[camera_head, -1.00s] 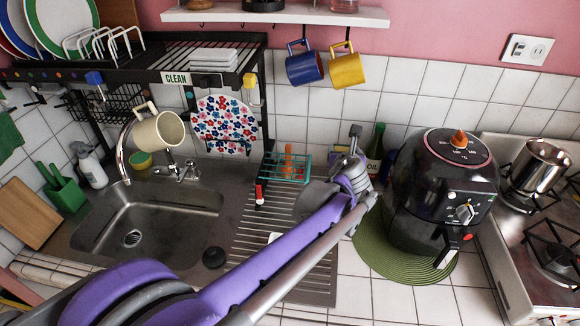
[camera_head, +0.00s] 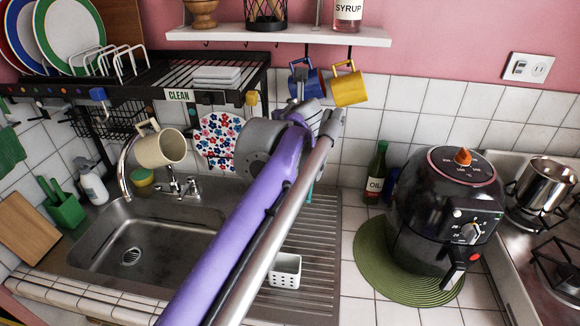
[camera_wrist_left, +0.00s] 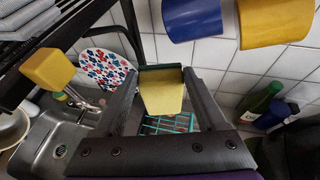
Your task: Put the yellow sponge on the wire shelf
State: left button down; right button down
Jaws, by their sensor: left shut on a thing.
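The yellow sponge (camera_wrist_left: 162,97) is held between the two dark fingers of my left gripper (camera_wrist_left: 160,80) in the left wrist view. It has a dark green layer along its far edge. In the head view my left arm reaches up to my left gripper (camera_head: 302,100), in front of the tiled wall; the sponge is hidden there. The black wire shelf (camera_head: 172,60) hangs above the sink with a CLEAN label on its front. The gripper is to the right of the shelf's right end, apart from it. The shelf's dark bars (camera_wrist_left: 62,48) show at upper left in the wrist view.
White stacked dishes (camera_head: 215,76) and a white plate rack occupy parts of the shelf. A yellow block (camera_head: 250,98) is at its front right corner. Blue (camera_head: 303,80) and yellow (camera_head: 348,86) mugs hang close to the gripper. A teal basket (camera_wrist_left: 165,125) is below.

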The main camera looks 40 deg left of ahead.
pick_arm(q)
notch_tip(320, 180, down, 13)
dwell(0.4)
jog(key=shift+f+b, duration=0.15)
jog(key=shift+b, duration=0.15)
grip_release()
